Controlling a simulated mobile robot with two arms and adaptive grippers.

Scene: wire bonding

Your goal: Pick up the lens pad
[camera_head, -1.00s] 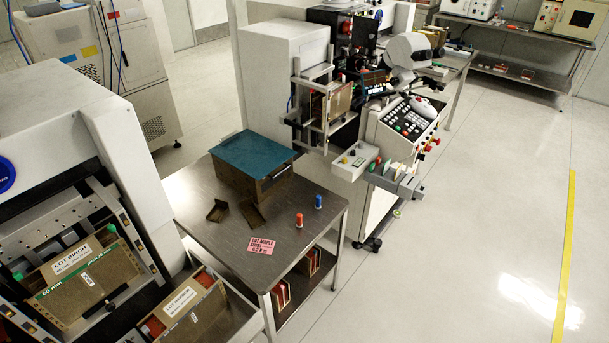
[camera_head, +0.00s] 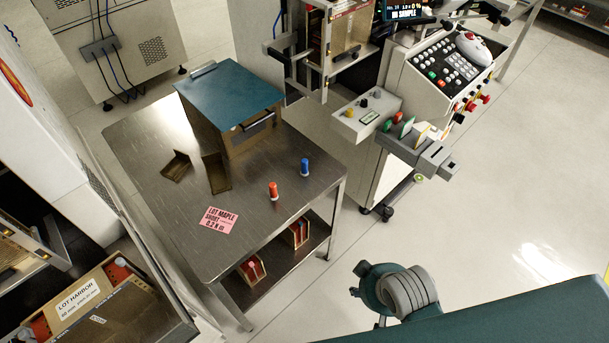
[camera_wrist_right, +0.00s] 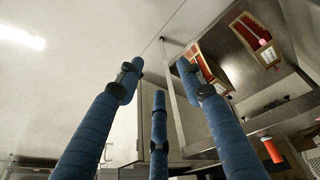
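No object is clearly recognisable as the lens pad. Several thin upright pieces with green, orange and pale faces (camera_head: 407,127) stand in a grey holder (camera_head: 432,160) on the side of the console; I cannot tell whether one is the lens pad. My right gripper (camera_wrist_right: 158,76) shows three blue fingers spread apart with nothing between them. It is beside the metal table, near its lower shelf. In the head view, a grey and teal part of my right arm shows at the lower right, but no fingertips are clear. My left gripper is not in view.
The metal table (camera_head: 140,150) carries a teal-topped box (camera_head: 230,95), two small brown pieces, a red bottle (camera_head: 273,191), a blue bottle (camera_head: 305,168) and a pink card (camera_head: 218,220). Wooden boxes stand on its lower shelf. The floor at right is open.

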